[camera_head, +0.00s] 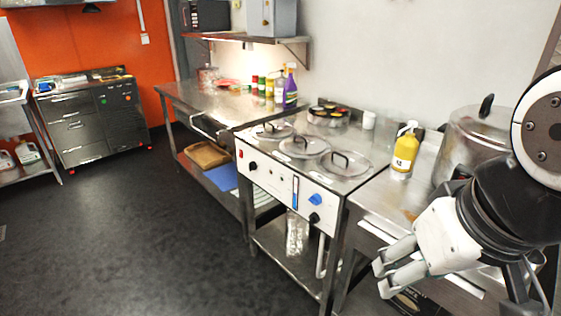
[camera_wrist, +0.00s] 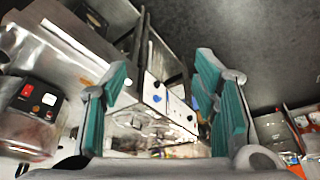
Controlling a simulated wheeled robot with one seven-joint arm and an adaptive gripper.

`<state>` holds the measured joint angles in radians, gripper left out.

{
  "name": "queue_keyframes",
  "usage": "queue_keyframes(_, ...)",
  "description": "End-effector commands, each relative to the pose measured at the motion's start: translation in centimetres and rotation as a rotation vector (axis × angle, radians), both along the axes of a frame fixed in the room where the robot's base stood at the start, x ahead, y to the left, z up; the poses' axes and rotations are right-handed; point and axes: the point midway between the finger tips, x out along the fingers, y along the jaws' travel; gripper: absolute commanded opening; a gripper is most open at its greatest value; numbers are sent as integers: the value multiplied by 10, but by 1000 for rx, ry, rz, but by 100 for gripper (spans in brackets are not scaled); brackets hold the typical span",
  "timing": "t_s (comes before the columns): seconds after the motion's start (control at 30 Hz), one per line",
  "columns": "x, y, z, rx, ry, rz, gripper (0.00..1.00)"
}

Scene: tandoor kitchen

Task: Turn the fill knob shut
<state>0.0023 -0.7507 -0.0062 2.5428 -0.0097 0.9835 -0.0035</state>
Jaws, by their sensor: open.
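The steel counter unit (camera_head: 285,185) has a white front panel with several controls. A blue knob (camera_head: 315,199) sits near its right end, with a black knob (camera_head: 314,217) just below and another black knob (camera_head: 252,166) near the left end. No readable label shows which one is the fill knob; blue may mark water. The blue knob also shows in the wrist view (camera_wrist: 157,98), between my fingers but farther off. My gripper (camera_head: 383,278) is open and empty, to the right of the panel and apart from it. Its teal-padded fingers (camera_wrist: 162,72) are spread in the wrist view.
Lidded pans (camera_head: 303,146) sit in the unit's top. A yellow bottle (camera_head: 404,152) and a large steel pot (camera_head: 470,140) stand on the right counter, close to my arm. The dark floor (camera_head: 130,230) in front is clear.

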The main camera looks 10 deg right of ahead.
Motion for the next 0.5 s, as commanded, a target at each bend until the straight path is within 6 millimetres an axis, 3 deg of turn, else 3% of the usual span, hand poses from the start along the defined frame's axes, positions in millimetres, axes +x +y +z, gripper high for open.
queue_keyframes(0.23,19,-9,-11,-73,80,60,54)
queue_keyframes(0.5,83,-36,-44,-327,300,253,54)
